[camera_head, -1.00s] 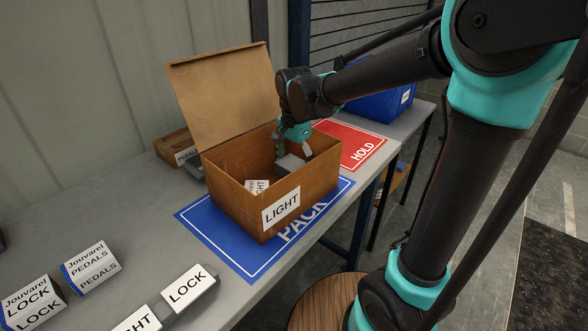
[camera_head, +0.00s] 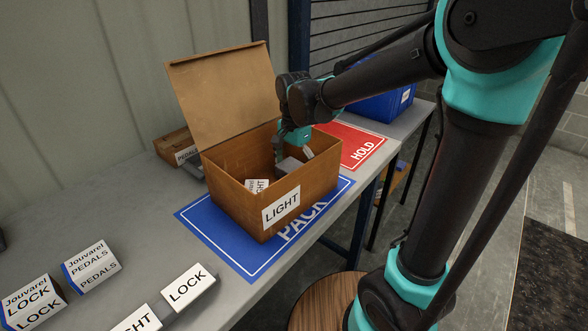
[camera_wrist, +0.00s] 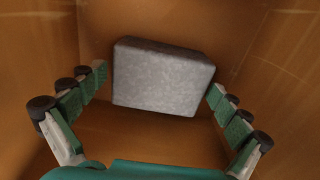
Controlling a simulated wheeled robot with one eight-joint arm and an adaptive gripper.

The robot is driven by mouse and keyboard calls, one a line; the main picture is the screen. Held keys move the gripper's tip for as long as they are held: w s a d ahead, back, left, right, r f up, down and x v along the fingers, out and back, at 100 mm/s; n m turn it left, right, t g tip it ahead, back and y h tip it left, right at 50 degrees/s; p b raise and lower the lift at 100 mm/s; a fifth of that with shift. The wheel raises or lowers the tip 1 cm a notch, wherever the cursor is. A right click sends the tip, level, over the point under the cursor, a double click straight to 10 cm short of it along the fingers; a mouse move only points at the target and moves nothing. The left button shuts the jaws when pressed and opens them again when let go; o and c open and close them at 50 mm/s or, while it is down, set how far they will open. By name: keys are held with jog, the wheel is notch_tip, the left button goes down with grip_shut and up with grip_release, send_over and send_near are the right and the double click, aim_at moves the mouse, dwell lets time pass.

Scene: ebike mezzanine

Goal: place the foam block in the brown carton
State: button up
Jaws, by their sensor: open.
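The brown carton (camera_head: 229,200) stands on the blue PACK mat with its lid up at the back and a LIGHT label on its front. The grey foam block (camera_head: 289,166) is inside the carton, at its right part. In the wrist view the foam block (camera_wrist: 162,77) lies between my fingers, with a gap at each side. My gripper (camera_head: 294,152) is open and reaches down into the carton above the block. Its fingers also show in the wrist view (camera_wrist: 160,88), apart from the block. A white labelled item (camera_head: 257,186) is in the carton's left front part.
The blue PACK mat (camera_head: 240,255) lies under the carton. The red HOLD mat (camera_head: 352,150) and a blue bin (camera_head: 385,106) are behind it to the right. Jouvarel boxes (camera_head: 91,266) and a LOCK label holder (camera_head: 188,287) stand at front left. A small brown box (camera_head: 176,148) is behind.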

aim_at(294, 167)
notch_tip(294, 167, up, 12)
dwell(0.6)
jog(key=shift+r, duration=0.1)
jog(key=shift+c, duration=0.2)
dwell(0.7)
